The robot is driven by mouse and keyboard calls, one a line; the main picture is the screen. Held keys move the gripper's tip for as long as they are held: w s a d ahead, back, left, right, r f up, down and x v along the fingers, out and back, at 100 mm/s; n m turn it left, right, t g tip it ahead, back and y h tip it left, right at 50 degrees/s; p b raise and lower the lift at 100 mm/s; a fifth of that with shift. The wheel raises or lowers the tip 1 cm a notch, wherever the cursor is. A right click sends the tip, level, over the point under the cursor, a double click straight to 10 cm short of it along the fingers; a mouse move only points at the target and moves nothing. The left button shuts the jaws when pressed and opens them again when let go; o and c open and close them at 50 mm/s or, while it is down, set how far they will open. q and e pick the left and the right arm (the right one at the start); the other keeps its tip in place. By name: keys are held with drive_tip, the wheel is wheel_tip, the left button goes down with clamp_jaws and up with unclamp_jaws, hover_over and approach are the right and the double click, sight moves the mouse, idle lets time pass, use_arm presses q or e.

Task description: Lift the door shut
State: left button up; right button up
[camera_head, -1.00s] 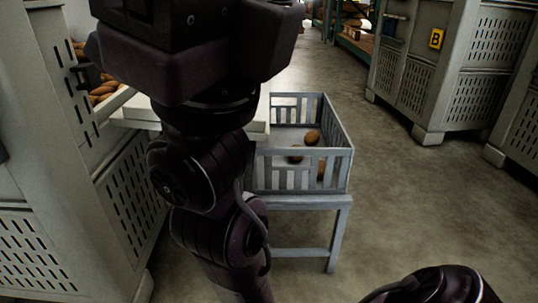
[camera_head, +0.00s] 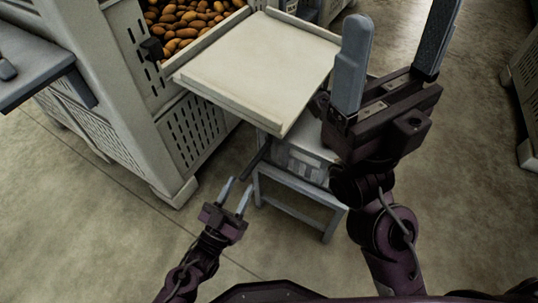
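The door (camera_head: 265,62) is a pale cream flap with raised side edges. It hangs open, roughly level, from the opening of a grey slatted crate (camera_head: 190,130) full of potatoes (camera_head: 185,22). My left gripper (camera_head: 241,184) is open and empty, low in front of the door and below its near edge, fingers pointing up. My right gripper (camera_head: 405,14) is open wide and empty, high at the right. It covers part of the door's right side; one fingertip is cut off by the top of the frame. Neither gripper visibly touches the door.
A small grey stand with a box (camera_head: 298,160) is under the door, partly hidden by it. A dark grey ledge (camera_head: 35,80) juts in at the left. Another crate (camera_head: 527,75) stands at the far right. The floor between is clear.

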sight(251, 165)
use_arm(q)
drive_tip(key=w+d, duration=0.1)
drive_tip(key=w, duration=0.1)
drive_tip(key=w+d+r+b, duration=0.1)
drive_tip(key=w, duration=0.1)
drive_tip(key=w+d, duration=0.1)
drive_tip(key=w, duration=0.1)
drive_tip(key=shift+d+r+b, duration=0.15)
drive_tip(key=shift+d+b, duration=0.15)
drive_tip(key=shift+b, duration=0.1)
drive_tip(key=shift+s, duration=0.1)
clamp_jaws()
